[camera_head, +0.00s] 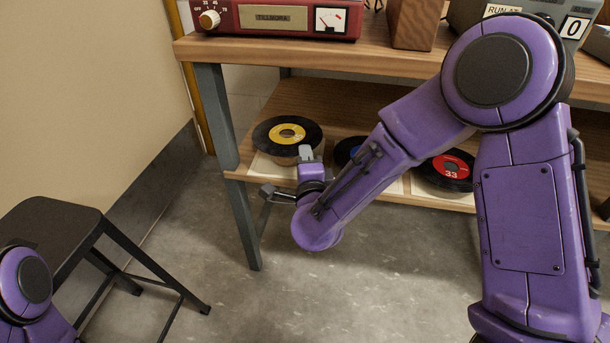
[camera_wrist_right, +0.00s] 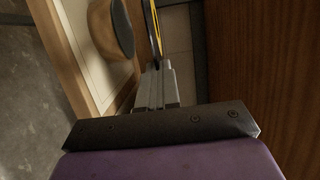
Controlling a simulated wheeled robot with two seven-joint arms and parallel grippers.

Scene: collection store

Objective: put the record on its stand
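The black record with a yellow label (camera_head: 287,132) is held level over the left part of the lower shelf. It shows nearly edge-on in the right wrist view (camera_wrist_right: 156,32). My right gripper (camera_head: 306,155) is shut on its near rim. The round wooden stand with a dark top (camera_wrist_right: 112,28) sits just below the record, with a gap between them. In the head view the record hides most of the stand (camera_head: 284,160). My left gripper is out of view; only a part of the left arm shows at the lower left.
A record with a red label (camera_head: 450,169) and a blue-labelled one (camera_head: 349,150), partly behind my right arm, are on the lower shelf. The upper shelf (camera_head: 300,50) is close above, with a red device (camera_head: 280,18) on it. A dark stool (camera_head: 45,230) stands at left.

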